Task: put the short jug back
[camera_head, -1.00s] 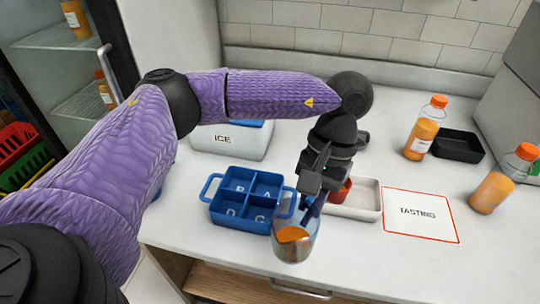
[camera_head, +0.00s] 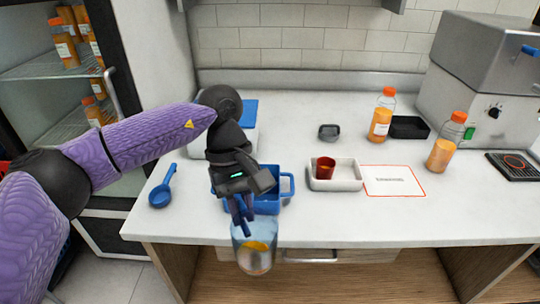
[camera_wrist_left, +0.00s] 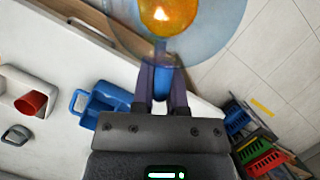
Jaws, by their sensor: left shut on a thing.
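The short jug (camera_head: 254,260) is clear, with orange juice low inside it. It hangs in the air at the counter's front edge, in front of the blue divided caddy (camera_head: 287,186). My left gripper (camera_head: 243,215) is shut on the jug's blue handle, above and behind the jug. In the left wrist view the jug (camera_wrist_left: 208,40) fills the top, with its blue handle (camera_wrist_left: 161,58) between the fingers (camera_wrist_left: 161,85). My left gripper hides much of the caddy in the head view. My right gripper is out of view.
A white tray (camera_head: 349,184) holds a red cup (camera_head: 325,167), left of the tasting card (camera_head: 394,181). Bottles (camera_head: 381,115) and a black tray (camera_head: 408,127) stand farther right. A blue scoop (camera_head: 161,192) lies at left. An open fridge (camera_head: 62,78) stands far left.

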